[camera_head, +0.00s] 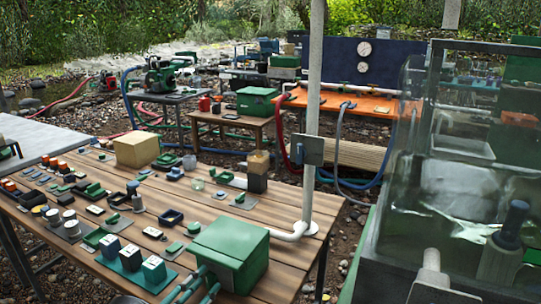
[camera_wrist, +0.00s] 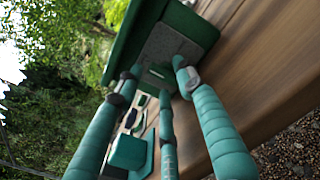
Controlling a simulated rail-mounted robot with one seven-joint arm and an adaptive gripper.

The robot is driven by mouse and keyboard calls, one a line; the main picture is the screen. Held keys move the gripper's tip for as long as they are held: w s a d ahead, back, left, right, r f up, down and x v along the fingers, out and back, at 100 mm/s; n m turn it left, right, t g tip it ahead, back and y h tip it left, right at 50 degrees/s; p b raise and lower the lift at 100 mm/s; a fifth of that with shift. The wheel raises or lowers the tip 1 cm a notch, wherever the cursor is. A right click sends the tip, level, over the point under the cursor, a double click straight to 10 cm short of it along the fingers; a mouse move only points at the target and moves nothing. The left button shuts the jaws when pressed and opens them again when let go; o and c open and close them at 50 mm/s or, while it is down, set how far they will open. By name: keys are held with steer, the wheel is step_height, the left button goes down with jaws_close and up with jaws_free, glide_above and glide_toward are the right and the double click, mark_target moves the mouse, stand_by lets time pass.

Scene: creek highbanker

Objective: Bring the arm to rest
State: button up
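My gripper (camera_head: 197,284) has teal segmented fingers and shows at the bottom of the head view, at the left side of a green box (camera_head: 232,245) on the wooden table. In the wrist view, the fingers of my gripper (camera_wrist: 158,72) are spread with their tips apart. A small green block with a dark label shows between and beyond the tips, by a grey plate (camera_wrist: 170,45). I see no clear grip on it; whether a tip touches it cannot be told. Most of my arm is out of view.
The wooden table (camera_head: 140,258) holds many small parts, a tan box (camera_head: 137,149) and white-topped blocks (camera_head: 131,258). A grey post (camera_head: 316,100) rises at its right edge. A clear tank (camera_head: 440,180) stands at right. An orange bench (camera_head: 355,106) stands behind.

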steer(key=m, duration=0.5)
steer(key=shift+d, duration=0.25)
steer(key=m, duration=0.5)
steer(key=shift+s+d, duration=0.1)
